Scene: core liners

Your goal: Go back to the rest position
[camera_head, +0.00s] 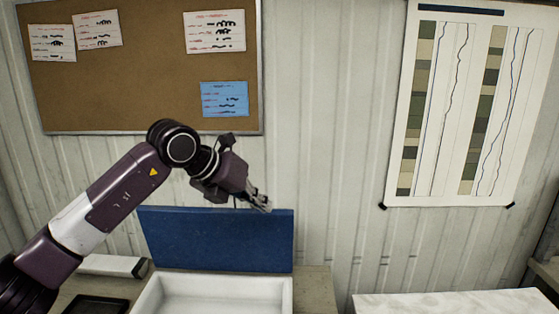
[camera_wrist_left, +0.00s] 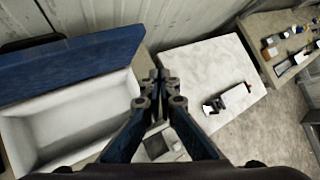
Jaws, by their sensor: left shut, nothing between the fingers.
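My left gripper (camera_head: 259,201) is raised in front of the blue lid of an open case, seen in the head view. Its fingers are shut and hold nothing. In the left wrist view the closed fingertips (camera_wrist_left: 160,82) point down between the case and a pale table. My right gripper is in neither view.
The open case has a white interior (camera_head: 214,292) and an upright blue lid (camera_head: 215,238). A pale tabletop (camera_wrist_left: 205,60) holds a small dark and white device (camera_wrist_left: 228,100). A bench (camera_wrist_left: 270,28) with several small items is at the upper right. A corkboard (camera_head: 120,85) and a log chart (camera_head: 455,100) hang on the wall.

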